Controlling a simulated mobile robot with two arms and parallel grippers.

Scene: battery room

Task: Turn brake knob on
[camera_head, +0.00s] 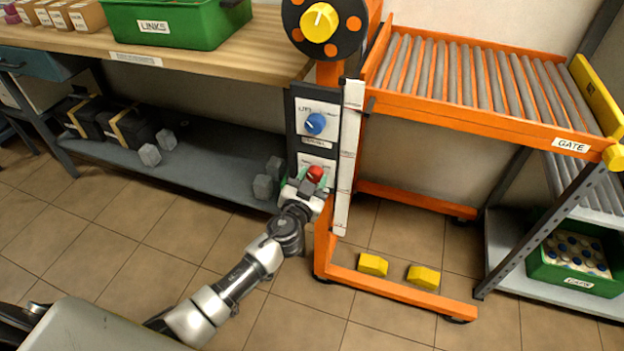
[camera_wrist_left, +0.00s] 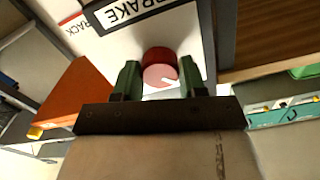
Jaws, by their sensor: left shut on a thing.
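The red brake knob (camera_head: 315,173) sits low on the panel of the orange stand, below a blue knob (camera_head: 315,123). My left gripper (camera_head: 305,184) reaches up to it from below. In the left wrist view the red knob (camera_wrist_left: 160,68) lies between the two green fingers of my left gripper (camera_wrist_left: 158,80), which is shut on it. A pale pointer mark shows on the knob's face. The BRAKE label (camera_wrist_left: 135,10) appears upside down beyond it. My right gripper is not in view.
A wooden bench (camera_head: 230,60) with a green LINKS bin (camera_head: 170,25) stands left. An orange roller conveyor (camera_head: 480,115) stands right. Yellow blocks (camera_head: 373,264) lie at the stand's base. Floor in front is clear.

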